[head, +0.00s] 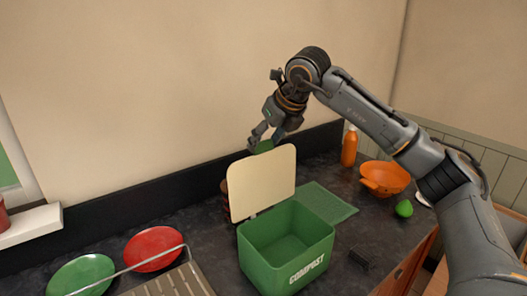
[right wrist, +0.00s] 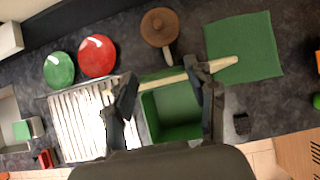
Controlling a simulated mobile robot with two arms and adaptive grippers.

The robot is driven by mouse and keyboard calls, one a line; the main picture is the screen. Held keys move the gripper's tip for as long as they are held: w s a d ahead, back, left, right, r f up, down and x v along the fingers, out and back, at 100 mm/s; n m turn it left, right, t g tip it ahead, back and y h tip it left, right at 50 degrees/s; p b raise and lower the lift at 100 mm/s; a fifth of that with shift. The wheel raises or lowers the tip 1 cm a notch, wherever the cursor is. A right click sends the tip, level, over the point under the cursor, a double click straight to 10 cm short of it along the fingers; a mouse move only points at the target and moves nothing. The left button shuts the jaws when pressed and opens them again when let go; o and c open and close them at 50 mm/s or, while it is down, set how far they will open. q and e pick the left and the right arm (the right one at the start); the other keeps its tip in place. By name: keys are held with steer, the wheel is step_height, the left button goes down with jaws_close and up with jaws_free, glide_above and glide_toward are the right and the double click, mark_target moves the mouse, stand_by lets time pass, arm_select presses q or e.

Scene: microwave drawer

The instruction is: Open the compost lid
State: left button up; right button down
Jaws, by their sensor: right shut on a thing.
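The green compost bin (head: 287,248), with COMPOST printed on its front, stands open on the dark counter and looks empty inside. Its lid (head: 262,184) stands upright at the back edge, with its cream inner side facing me. My right gripper (head: 265,142) is at the lid's top edge, shut on the lid, with a small green part showing between the fingers. In the right wrist view the lid is a thin cream strip (right wrist: 170,79) seen edge-on, crossing the gripper (right wrist: 162,88), with the open bin (right wrist: 175,115) below. My left gripper is not in view.
Red (head: 153,248) and green (head: 80,275) plates and a drying rack (head: 168,281) are left. A brown round thing (right wrist: 160,27) is behind the lid.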

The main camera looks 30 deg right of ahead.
steer(key=shift+s, duration=0.15)
steer(key=shift+c, duration=2.3)
jaws_free()
steer(key=v, duration=1.2)
